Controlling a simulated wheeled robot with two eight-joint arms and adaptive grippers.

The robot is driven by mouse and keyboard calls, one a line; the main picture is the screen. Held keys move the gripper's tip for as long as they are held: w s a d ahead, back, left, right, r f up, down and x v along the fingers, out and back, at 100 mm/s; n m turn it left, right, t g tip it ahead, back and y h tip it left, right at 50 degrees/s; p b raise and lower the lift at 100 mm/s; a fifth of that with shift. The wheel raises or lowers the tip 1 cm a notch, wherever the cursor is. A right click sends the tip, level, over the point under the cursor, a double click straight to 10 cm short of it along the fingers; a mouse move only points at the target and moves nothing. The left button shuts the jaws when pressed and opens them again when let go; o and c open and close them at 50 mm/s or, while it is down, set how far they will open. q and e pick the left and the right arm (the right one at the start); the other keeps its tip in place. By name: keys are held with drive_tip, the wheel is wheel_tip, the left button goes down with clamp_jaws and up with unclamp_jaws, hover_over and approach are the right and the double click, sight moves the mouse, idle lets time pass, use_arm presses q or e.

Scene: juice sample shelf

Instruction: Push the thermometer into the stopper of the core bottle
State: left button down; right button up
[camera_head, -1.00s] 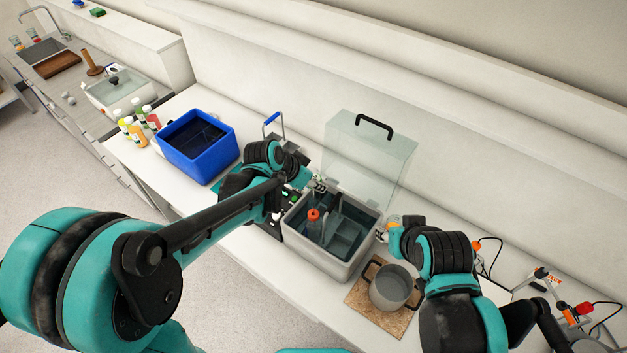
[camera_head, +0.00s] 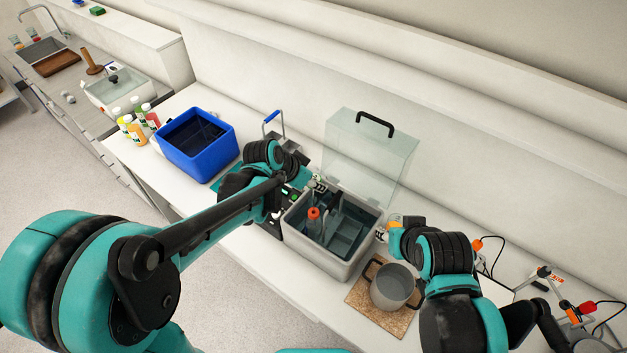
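An orange-red cap or stopper (camera_head: 314,213) shows inside the left part of the grey open-topped bath (camera_head: 318,258). The bottle below it is mostly hidden by the bath wall and dividers, so I cannot be sure it is the core bottle. My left gripper (camera_head: 319,186) is over the back left rim of the bath, just above and behind the stopper. A small dark upright shape is beside it over the bath; I cannot tell whether it is a finger or the thermometer. My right gripper (camera_head: 384,232) is at the bath's right rim, its fingers too small to read.
The bath's clear lid (camera_head: 365,160) stands open behind it. A grey pot (camera_head: 393,287) sits on a cork mat (camera_head: 362,300) at the right. A blue crate (camera_head: 198,150) and several juice bottles (camera_head: 136,130) are at the left. Cables lie at the far right.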

sight(314, 212)
use_arm(q)
drive_tip(key=shift+f+b, duration=6)
drive_tip(key=shift+f, duration=0.45)
idle(0.5)
drive_tip(key=c, duration=1)
unclamp_jaws()
drive_tip(key=shift+o, duration=0.2)
